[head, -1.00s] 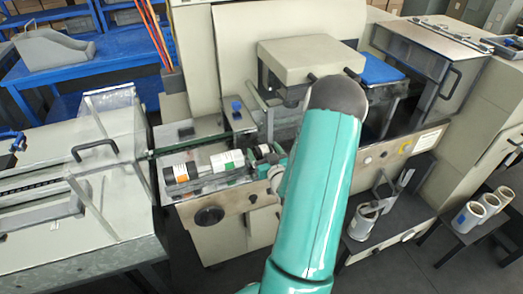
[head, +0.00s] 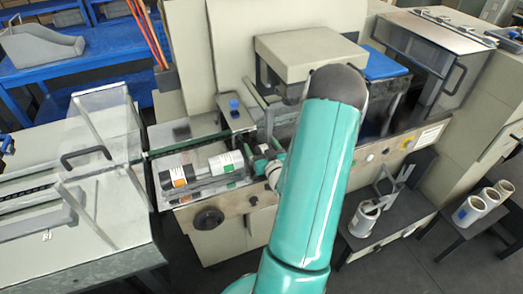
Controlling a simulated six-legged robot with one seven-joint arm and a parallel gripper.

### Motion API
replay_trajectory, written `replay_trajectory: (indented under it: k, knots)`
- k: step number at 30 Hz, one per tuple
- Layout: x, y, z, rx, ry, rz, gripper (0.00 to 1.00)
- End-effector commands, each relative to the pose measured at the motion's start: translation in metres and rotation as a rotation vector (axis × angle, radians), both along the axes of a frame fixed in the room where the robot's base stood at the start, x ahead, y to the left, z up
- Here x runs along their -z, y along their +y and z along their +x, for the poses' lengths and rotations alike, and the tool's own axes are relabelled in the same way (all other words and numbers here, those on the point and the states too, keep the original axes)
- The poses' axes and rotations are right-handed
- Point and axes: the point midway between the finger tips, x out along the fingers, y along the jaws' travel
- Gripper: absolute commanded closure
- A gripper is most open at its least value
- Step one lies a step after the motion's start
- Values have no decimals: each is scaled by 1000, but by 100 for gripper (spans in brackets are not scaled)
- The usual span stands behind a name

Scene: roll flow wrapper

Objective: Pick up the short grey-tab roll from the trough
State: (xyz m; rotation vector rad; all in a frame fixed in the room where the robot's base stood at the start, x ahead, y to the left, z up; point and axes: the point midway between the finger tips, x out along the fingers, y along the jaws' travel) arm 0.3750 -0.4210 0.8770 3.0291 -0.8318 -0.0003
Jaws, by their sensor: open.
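The trough (head: 205,187) runs along the front of the machine in the head view. Two black-and-white rolls lie end to end in it, one with an orange label (head: 178,179) at the left and one with a green label (head: 224,163) to its right. My gripper (head: 260,163) is small and partly hidden at the trough's right end, just right of the green-label roll. It is open, and I see nothing held. I cannot make out a grey tab; the area around the fingers is crowded and partly covered by my teal arm.
A black handwheel (head: 208,219) sticks out below the trough. A cream machine head (head: 305,50) overhangs to the right of it. A clear guard (head: 100,125) stands at the left. White rolls (head: 469,211) stand on a low dark stand at the right.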

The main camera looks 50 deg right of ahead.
Motion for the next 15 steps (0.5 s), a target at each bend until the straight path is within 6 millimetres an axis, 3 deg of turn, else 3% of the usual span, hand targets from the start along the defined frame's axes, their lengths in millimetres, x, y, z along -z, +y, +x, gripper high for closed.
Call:
replay_trajectory:
  k: [9, 15]
  knots:
    - [0, 1, -3, 0, 0, 0, 20]
    - [0, 1, -3, 0, 0, 0, 59]
